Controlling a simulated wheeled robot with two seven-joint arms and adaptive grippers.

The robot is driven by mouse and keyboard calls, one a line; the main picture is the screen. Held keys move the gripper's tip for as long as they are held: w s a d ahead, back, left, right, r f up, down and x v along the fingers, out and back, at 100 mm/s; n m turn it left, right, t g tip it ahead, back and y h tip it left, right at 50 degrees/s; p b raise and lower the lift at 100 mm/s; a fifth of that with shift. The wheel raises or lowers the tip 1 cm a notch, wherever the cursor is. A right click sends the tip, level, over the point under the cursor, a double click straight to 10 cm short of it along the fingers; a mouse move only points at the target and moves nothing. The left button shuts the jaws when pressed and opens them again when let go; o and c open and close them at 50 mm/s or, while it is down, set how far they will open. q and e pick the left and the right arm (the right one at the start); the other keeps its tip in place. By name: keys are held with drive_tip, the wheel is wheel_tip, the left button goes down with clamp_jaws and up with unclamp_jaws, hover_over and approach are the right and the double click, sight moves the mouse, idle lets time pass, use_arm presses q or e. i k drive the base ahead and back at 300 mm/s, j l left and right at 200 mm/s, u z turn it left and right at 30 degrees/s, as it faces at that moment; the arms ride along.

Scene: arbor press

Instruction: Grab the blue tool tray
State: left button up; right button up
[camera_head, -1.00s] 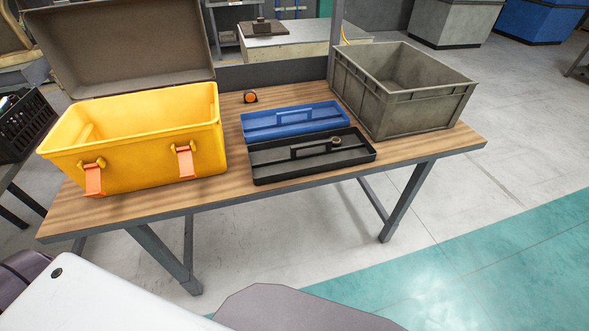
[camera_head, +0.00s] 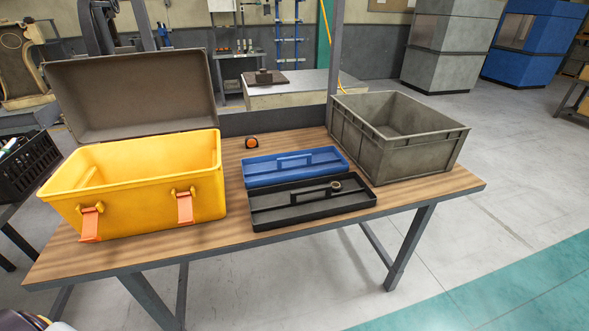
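The blue tool tray (camera_head: 270,175) lies flat on the wooden workbench (camera_head: 190,248), with a raised handle along its middle. A black tray (camera_head: 285,214) with a handle lies directly in front of it, close to its near edge. The blue tray sits between the yellow toolbox (camera_head: 140,193) on the left and the grey crate (camera_head: 400,140) on the right. Neither of my grippers shows in the head view. Only a small part of what looks like my own body shows at the bottom left corner.
The toolbox's brown lid (camera_head: 135,95) stands open at the back. A small orange and black tape measure (camera_head: 251,143) lies behind the blue tray. A small ring-shaped item (camera_head: 335,186) sits on the black tray. A black basket (camera_head: 28,165) is at the far left.

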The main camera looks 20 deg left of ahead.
sight(279, 168)
drive_tip(key=i+l+u, duration=0.3)
drive_tip(key=i, duration=0.15)
drive_tip(key=i+l+u, duration=0.3)
drive_tip(key=i+l, duration=0.15)
drive_tip(key=i+l+u, duration=0.3)
drive_tip(key=l, duration=0.2)
drive_tip(key=i+l+u, duration=0.3)
drive_tip(key=l, duration=0.3)
drive_tip(key=i, duration=0.1)
